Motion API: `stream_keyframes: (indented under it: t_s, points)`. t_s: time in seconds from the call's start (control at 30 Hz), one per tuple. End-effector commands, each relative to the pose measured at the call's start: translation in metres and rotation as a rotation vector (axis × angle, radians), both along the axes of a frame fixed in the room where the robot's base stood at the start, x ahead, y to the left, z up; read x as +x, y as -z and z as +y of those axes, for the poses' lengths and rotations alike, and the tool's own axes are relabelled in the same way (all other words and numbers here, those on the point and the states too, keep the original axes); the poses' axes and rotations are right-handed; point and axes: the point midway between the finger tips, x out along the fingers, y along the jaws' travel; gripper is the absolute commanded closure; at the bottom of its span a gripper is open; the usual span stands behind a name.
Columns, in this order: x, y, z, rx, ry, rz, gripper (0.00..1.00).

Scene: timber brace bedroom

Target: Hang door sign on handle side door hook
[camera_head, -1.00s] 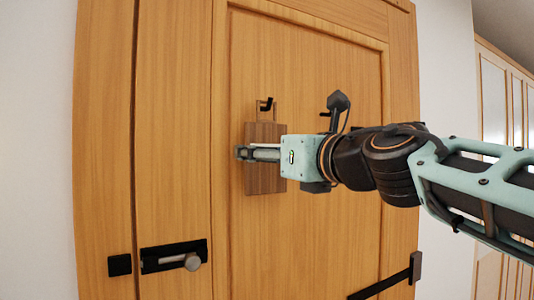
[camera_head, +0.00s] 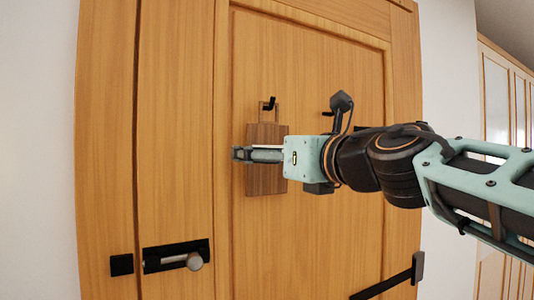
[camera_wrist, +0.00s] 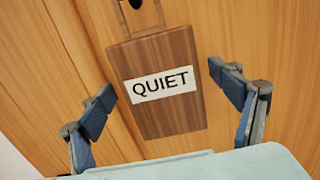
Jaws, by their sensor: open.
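The door sign (camera_head: 265,184) is a brown wooden board with a loop at its top. In the wrist view the sign (camera_wrist: 166,110) shows a white label reading QUIET. Its loop (camera_head: 262,112) is at the left black hook (camera_head: 269,103), the one nearer the door handle (camera_head: 194,261), and the sign hangs against the door. A second hook (camera_head: 327,113) shows to the right, partly behind my arm. My gripper (camera_head: 238,154) is in front of the sign. In the wrist view its fingers (camera_wrist: 168,98) are spread apart on either side of the sign, with clear gaps.
The wooden door (camera_head: 310,240) fills most of the head view. A black latch plate (camera_head: 160,259) is at lower left, and a dark bar (camera_head: 385,284) is at lower right. A cabinet (camera_head: 500,100) stands at the far right.

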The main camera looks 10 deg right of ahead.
Motion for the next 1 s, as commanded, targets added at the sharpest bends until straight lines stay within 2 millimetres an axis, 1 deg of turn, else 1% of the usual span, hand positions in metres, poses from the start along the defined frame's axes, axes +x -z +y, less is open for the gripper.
stream_keyframes:
  t_s: [0.17,0.5,0.6,0.7,0.8,1.0]
  points:
    - [-0.019,-0.001,-0.008,0.001,0.005,-0.003,0.16]
    - [-0.077,0.001,-0.027,0.001,0.006,-0.004,0.16]
    - [-0.091,0.002,-0.030,0.000,0.004,-0.003,0.16]
    - [-0.102,0.003,-0.034,0.000,0.003,-0.002,0.16]
    - [-0.108,0.003,-0.036,-0.001,0.002,-0.001,0.16]
    - [-0.111,0.002,-0.036,0.018,0.002,-0.003,0.16]
